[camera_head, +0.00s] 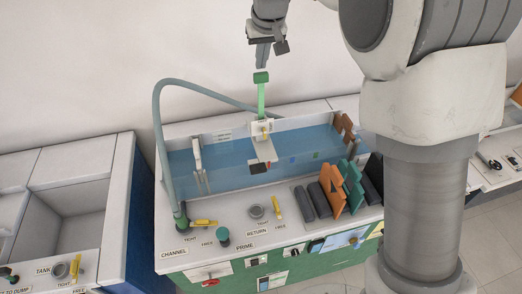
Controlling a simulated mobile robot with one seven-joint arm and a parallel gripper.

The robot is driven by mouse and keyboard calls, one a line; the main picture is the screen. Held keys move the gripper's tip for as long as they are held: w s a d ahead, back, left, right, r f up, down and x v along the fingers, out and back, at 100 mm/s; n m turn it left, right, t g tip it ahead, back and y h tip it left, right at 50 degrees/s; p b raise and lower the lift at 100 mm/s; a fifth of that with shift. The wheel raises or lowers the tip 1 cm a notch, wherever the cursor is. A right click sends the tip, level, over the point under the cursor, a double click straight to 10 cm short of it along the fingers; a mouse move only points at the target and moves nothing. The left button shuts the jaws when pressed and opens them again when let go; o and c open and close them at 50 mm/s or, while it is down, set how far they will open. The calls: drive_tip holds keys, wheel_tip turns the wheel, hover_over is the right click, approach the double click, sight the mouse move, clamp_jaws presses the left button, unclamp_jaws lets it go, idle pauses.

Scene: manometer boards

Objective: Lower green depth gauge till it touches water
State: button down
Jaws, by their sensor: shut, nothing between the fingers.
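The green depth gauge (261,97) stands upright in a white holder (260,132) on the far wall of the water channel. It has a darker green cap on top. Blue water (225,158) fills the channel below it. Whether the gauge's lower tip meets the water cannot be told, as it is hidden behind the holder and the pale plate below. My gripper (263,67) is shut and empty, pointing down just above the green cap. From this view I cannot tell if its fingertips touch the cap.
A grey hose (158,130) arches at the channel's left. Orange plates (332,188), green plates (351,183) and dark cylinders (304,203) sit at the front right. Yellow levers (276,206) and knobs line the front ledge. An empty white basin (75,208) is at left.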

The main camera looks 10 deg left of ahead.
sight(262, 78)
drive_tip(key=shift+f+b, duration=2.15)
drive_tip(key=shift+f, duration=1)
idle(2.4)
drive_tip(key=shift+r, duration=0.15)
wheel_tip(262, 78, up, 6)
drive_tip(key=p, duration=0.4)
drive_tip(key=shift+p, duration=0.35)
